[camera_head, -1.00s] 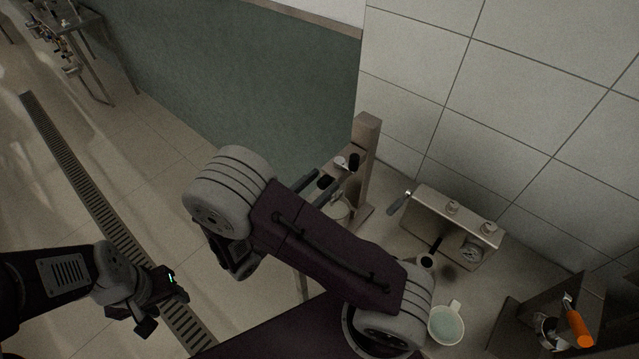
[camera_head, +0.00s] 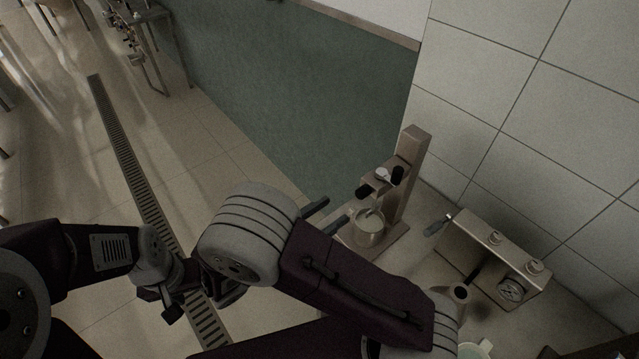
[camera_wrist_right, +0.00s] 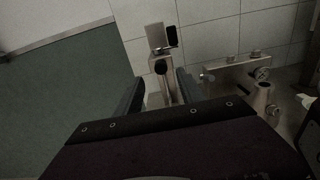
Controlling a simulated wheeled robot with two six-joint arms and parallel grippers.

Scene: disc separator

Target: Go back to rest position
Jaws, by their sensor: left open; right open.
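My left gripper (camera_head: 176,296) is low at the left of the head view, in front of the floor drain. It is open and empty, partly overlapped by my right arm. My right arm crosses the middle of the head view. The two dark fingers of my right gripper (camera_head: 327,216) show past it, apart, just left of a metal stand machine (camera_head: 412,165) with a bowl (camera_head: 369,229). In the right wrist view my right gripper (camera_wrist_right: 160,92) is open with nothing between its fingers, and the stand machine (camera_wrist_right: 156,38) is ahead of it.
A metal box with a gauge (camera_head: 495,258) stands on the counter at the right, near the tiled wall. A light cup (camera_head: 476,350) is partly cut off at the bottom edge. A floor drain (camera_head: 125,150) runs through open floor at the left. A green wall panel (camera_head: 290,100) is behind.

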